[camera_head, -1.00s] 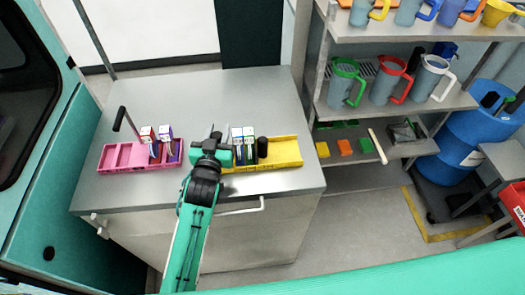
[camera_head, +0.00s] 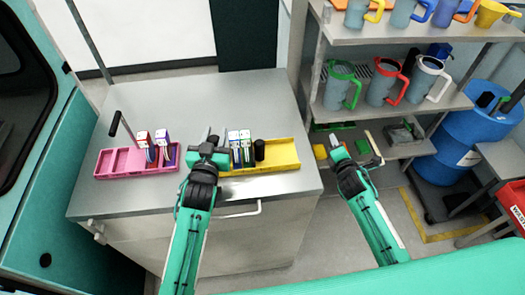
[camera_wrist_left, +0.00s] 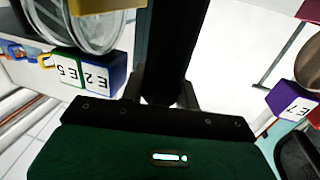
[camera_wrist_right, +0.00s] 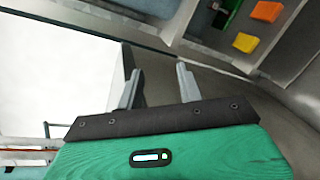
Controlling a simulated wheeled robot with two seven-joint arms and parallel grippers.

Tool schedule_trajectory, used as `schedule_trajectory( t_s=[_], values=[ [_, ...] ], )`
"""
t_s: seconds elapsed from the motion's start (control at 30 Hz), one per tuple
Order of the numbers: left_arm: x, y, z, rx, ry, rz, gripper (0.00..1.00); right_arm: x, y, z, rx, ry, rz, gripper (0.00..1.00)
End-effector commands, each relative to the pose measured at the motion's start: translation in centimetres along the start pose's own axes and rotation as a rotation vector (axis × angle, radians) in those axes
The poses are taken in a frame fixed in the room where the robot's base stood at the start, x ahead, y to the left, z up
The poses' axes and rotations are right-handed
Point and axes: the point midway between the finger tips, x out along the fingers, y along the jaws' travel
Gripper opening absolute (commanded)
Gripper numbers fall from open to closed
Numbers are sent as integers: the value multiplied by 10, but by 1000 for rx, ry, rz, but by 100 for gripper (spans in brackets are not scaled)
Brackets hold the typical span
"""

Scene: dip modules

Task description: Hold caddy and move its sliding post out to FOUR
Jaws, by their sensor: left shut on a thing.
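The yellow caddy (camera_head: 282,155) lies along the table's front right. A short black post (camera_head: 260,150) stands in it, just right of the upright modules (camera_head: 241,148). My left gripper (camera_head: 208,139) is at the caddy's left end, shut on a dark upright bar (camera_wrist_left: 165,45) that looks like the caddy's handle. In the left wrist view, the modules marked E2 and E5 (camera_wrist_left: 83,70) are to the left of the bar. My right gripper (camera_head: 338,147) is open and empty, off the table's right edge; its spread fingers show in the right wrist view (camera_wrist_right: 158,88). I cannot read any post marks.
A pink caddy (camera_head: 118,163) with a black handle and modules (camera_head: 154,147) sits at the table's left. The back of the table (camera_head: 240,98) is clear. A shelf rack (camera_head: 440,104) with jugs and small coloured blocks stands close at right.

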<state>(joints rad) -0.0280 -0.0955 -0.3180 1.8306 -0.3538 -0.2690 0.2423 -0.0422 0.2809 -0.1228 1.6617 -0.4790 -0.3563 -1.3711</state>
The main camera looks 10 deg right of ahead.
Motion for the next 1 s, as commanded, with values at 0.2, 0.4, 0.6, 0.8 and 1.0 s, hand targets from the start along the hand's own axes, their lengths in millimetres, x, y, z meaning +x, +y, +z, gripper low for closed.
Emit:
schedule_trajectory(
  t_s=[0.2,0.4,0.6,0.8,1.0],
  values=[
    [0,0,1,0,-2,0,0,-54,95,-40,-550,-58,233,37],
    [0,0,1,0,-2,0,0,-130,122,-109,-841,-66,346,37],
    [0,0,1,0,-2,0,0,-183,134,-149,-962,-59,399,37],
    [0,0,1,0,-1,0,0,-203,141,-162,-1012,-62,421,37],
    [0,0,0,0,-1,0,0,-193,147,-164,-1018,-66,426,37]
  ],
)
